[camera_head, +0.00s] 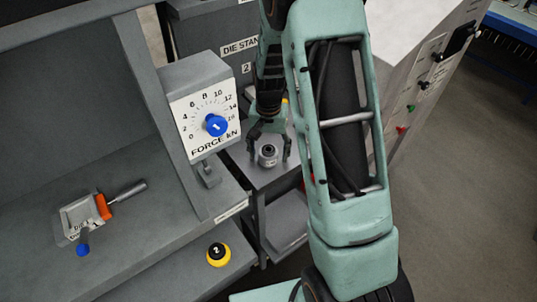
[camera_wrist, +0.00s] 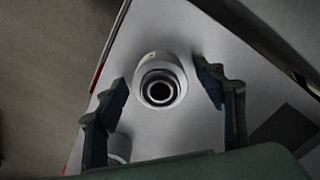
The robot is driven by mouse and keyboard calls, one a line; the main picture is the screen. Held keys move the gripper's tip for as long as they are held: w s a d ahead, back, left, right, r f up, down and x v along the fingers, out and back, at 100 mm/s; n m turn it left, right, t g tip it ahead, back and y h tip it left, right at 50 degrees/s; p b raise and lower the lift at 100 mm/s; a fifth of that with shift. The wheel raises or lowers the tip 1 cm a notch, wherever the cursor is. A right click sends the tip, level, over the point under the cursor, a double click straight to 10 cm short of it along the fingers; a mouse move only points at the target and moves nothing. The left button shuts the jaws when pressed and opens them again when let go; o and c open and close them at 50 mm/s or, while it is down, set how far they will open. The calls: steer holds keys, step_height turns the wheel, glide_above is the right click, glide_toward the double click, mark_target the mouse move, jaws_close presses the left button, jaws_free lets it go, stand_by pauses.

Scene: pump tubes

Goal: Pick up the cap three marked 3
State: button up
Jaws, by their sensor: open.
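No mark 3 is legible in either view, so I cannot tell for sure which thing is cap three. A grey metal round part (camera_head: 268,154) with a dark hole in its top stands on a small grey table. It shows in the wrist view as a pale ringed cylinder (camera_wrist: 160,84). My gripper (camera_head: 269,157) is open above it, with one finger on either side. In the wrist view my gripper (camera_wrist: 161,80) has clear gaps between both fingers and the part. Its lower side and any marking are hidden.
A second pale round thing (camera_wrist: 119,150) is partly hidden by the left finger. A force dial with blue knob 1 (camera_head: 215,125) stands left of the gripper.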

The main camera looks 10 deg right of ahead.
steer(key=shift+f, duration=0.4)
steer(key=c, duration=1.5)
steer(key=shift+r, duration=0.1)
